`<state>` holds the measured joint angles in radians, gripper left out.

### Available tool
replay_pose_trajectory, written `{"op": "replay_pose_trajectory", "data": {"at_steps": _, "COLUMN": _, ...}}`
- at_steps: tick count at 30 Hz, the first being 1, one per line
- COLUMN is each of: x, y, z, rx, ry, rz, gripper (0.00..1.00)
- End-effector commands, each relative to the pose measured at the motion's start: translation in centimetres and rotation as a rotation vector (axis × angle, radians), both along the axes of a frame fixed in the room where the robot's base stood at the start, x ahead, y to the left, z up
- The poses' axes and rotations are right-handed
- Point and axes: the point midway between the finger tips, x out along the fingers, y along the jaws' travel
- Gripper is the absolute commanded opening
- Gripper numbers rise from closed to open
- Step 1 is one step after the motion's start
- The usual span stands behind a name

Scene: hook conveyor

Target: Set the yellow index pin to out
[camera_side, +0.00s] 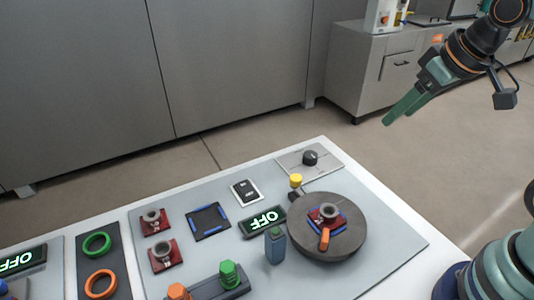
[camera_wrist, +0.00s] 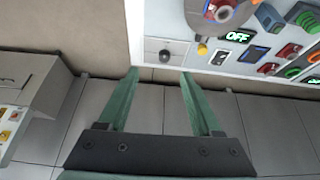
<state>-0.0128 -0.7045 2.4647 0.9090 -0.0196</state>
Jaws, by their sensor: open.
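The yellow index pin (camera_side: 296,181) is a small round yellow knob at the back left edge of the dark round turntable (camera_side: 350,243). It also shows in the wrist view (camera_wrist: 202,49), right of the fingertips and beyond them. My gripper (camera_side: 386,122) is in the air above and behind the right side of the panel, well apart from the pin. In the wrist view my gripper (camera_wrist: 160,72) has its two green fingers spread, with nothing between them. Whether the pin stands in or out I cannot tell.
On the turntable sits a red and blue fixture with an orange lever (camera_side: 324,238). A black knob (camera_side: 310,158) is behind the pin. An "OFF" display (camera_side: 263,221) and a blue-grey block (camera_side: 275,245) stand to its left. The air around my gripper is clear.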

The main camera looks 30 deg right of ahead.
Motion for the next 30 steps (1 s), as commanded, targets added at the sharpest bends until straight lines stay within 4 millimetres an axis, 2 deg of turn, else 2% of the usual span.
{"op": "replay_pose_trajectory", "data": {"at_steps": 10, "x": 5.7, "y": 4.3, "z": -0.4, "rx": -0.079, "ry": 0.187, "rz": 0.284, "gripper": 0.66}}
{"op": "replay_pose_trajectory", "data": {"at_steps": 14, "x": 8.1, "y": 6.5, "z": -1.6, "rx": -0.11, "ry": 0.258, "rz": 0.406, "gripper": 0.66}}
{"op": "replay_pose_trajectory", "data": {"at_steps": 18, "x": 10.3, "y": 9.0, "z": -3.6, "rx": -0.14, "ry": 0.334, "rz": 0.534, "gripper": 0.66}}
{"op": "replay_pose_trajectory", "data": {"at_steps": 24, "x": 12.3, "y": 11.9, "z": -6.6, "rx": -0.172, "ry": 0.416, "rz": 0.679, "gripper": 0.66}}
{"op": "replay_pose_trajectory", "data": {"at_steps": 30, "x": 12.9, "y": 13.1, "z": -8.0, "rx": -0.183, "ry": 0.446, "rz": 0.737, "gripper": 0.66}}
